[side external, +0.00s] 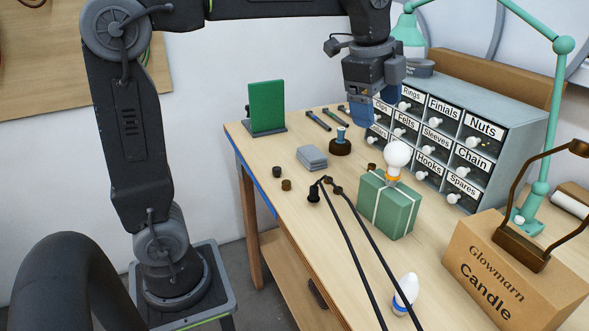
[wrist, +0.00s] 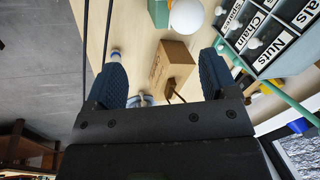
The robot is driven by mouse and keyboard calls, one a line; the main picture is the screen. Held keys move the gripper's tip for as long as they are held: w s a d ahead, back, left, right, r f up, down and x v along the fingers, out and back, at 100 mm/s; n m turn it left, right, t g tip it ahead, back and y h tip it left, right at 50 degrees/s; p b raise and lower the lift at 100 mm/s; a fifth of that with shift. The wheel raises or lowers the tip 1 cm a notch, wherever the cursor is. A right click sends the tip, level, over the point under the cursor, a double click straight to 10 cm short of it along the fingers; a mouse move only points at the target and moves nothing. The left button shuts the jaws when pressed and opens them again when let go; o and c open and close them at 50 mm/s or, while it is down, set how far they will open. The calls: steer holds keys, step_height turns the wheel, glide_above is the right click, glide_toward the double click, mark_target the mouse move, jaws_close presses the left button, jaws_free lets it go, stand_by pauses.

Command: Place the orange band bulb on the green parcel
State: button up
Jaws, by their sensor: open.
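The orange band bulb (side external: 398,154) is a round white globe with an orange band at its base. It stands upright on top of the green parcel (side external: 398,214), which has white ribbon. In the wrist view, the white globe (wrist: 187,17) shows at the top beside part of the green parcel (wrist: 158,12). My gripper (side external: 376,106) is open and empty, above and a little left of the bulb, apart from it. Its two blue fingers (wrist: 160,75) are spread wide in the wrist view.
A labelled drawer cabinet (side external: 440,135) stands behind the parcel. A blue-banded bulb (side external: 405,290) and a cardboard Candle box (side external: 510,275) are in front. Black cords (side external: 357,250) run past the parcel's left. A green board (side external: 267,107) and a grey block (side external: 312,158) stand farther left.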

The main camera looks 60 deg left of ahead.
steer(key=s+f+n+t, duration=0.1)
steer(key=s+f+n, duration=0.4)
steer(key=s+n, duration=0.2)
steer(key=s+f+n+t, duration=0.1)
steer(key=s+f+n, duration=0.4)
steer(key=s, duration=0.6)
steer(key=shift+s+d+f+n+t, duration=0.15)
steer(key=shift+d+f+n+t, duration=0.25)
steer(key=shift+n, duration=0.6)
